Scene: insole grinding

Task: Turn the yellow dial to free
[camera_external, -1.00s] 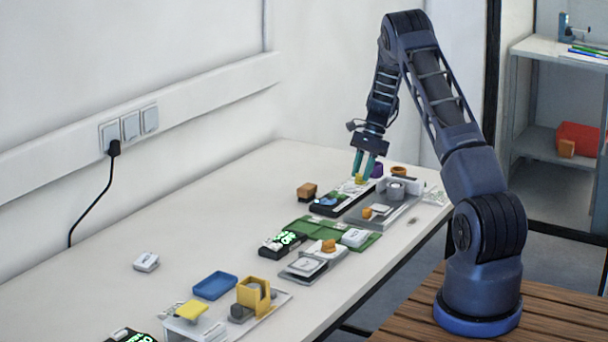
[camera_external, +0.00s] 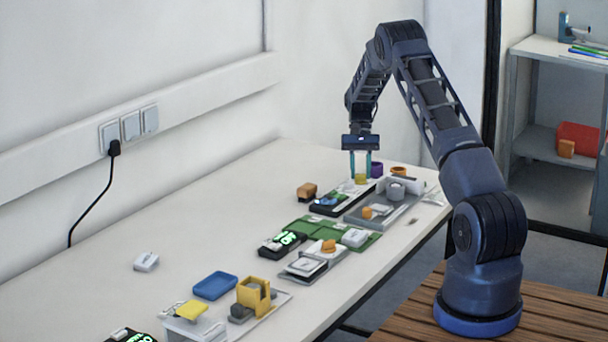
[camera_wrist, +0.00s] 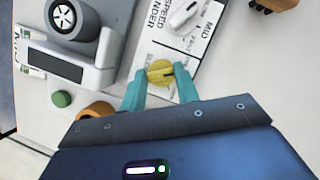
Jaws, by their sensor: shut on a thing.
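The yellow dial (camera_wrist: 160,73) is round with a dark pointer mark and sits on a white labelled panel (camera_wrist: 186,55). In the wrist view the dark mark points to the right; the panel's lettering beside the dial is partly covered and too small to read. My gripper (camera_wrist: 161,86) has its two teal fingers on either side of the dial, closed on it. In the external view my gripper (camera_external: 360,176) points straight down over the dial (camera_external: 361,179) at the far end of the table.
A white knob (camera_wrist: 183,14) marked with speed labels sits beside the dial. A grey machine with a round wheel (camera_wrist: 68,17) stands to its left. A purple cup (camera_external: 376,169) and orange ring (camera_external: 398,171) stand close behind.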

